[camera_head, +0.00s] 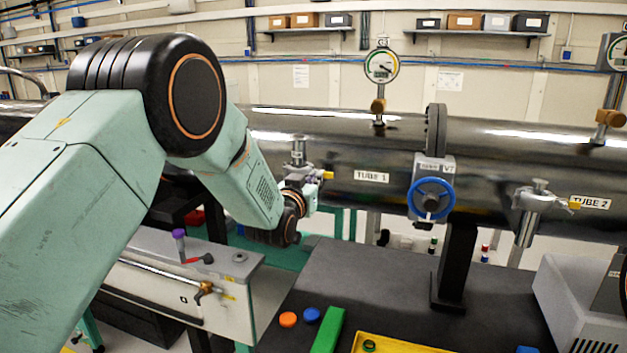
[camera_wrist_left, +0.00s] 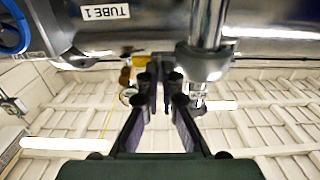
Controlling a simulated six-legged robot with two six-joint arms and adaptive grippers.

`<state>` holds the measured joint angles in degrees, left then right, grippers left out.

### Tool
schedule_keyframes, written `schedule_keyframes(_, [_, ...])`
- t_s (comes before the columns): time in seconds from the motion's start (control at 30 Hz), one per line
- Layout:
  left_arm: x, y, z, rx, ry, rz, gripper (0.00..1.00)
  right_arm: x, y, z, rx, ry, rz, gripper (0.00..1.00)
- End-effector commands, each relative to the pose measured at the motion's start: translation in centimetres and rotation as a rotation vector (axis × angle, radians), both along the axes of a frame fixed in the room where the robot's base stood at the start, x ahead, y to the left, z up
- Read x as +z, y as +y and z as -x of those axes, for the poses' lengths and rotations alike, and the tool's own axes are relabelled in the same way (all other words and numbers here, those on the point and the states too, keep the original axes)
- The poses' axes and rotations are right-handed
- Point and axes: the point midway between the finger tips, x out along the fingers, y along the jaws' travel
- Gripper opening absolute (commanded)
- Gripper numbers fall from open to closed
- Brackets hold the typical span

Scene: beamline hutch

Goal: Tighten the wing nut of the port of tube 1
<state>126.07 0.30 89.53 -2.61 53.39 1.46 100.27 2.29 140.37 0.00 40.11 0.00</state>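The port of tube 1 (camera_head: 299,152) is a short metal stub with a clamp on the side of the large steel tube. Its yellow wing nut (camera_head: 327,175) sticks out to the right of the clamp. My left gripper (camera_head: 309,187) is right at the clamp, just below and left of the nut. In the left wrist view the two dark fingertips of my left gripper (camera_wrist_left: 162,72) are close together, with a narrow gap. The yellow wing nut (camera_wrist_left: 141,60) shows at and beyond the tips, partly hidden. I cannot tell whether the fingers press on it. My right gripper is not in view.
The blue-wheeled valve (camera_head: 432,199) stands right of the port. Tube 2's port (camera_head: 538,198) is farther right. Below is a dark table (camera_head: 350,270) with a yellow tray (camera_head: 395,343), a green block (camera_head: 322,332) and coloured caps. A pressure gauge (camera_head: 381,66) rises above the tube.

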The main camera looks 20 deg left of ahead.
Motion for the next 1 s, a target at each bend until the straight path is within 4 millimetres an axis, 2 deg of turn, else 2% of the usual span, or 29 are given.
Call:
schedule_keyframes(0.57, [0.2, -0.1, 0.0, -0.002, -0.008, -0.056, 0.0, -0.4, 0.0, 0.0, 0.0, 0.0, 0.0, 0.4])
schedule_keyframes(1.0, [0.0, -0.2, 0.0, -0.002, -0.02, -0.406, 0.0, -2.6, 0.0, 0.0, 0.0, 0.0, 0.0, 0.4])
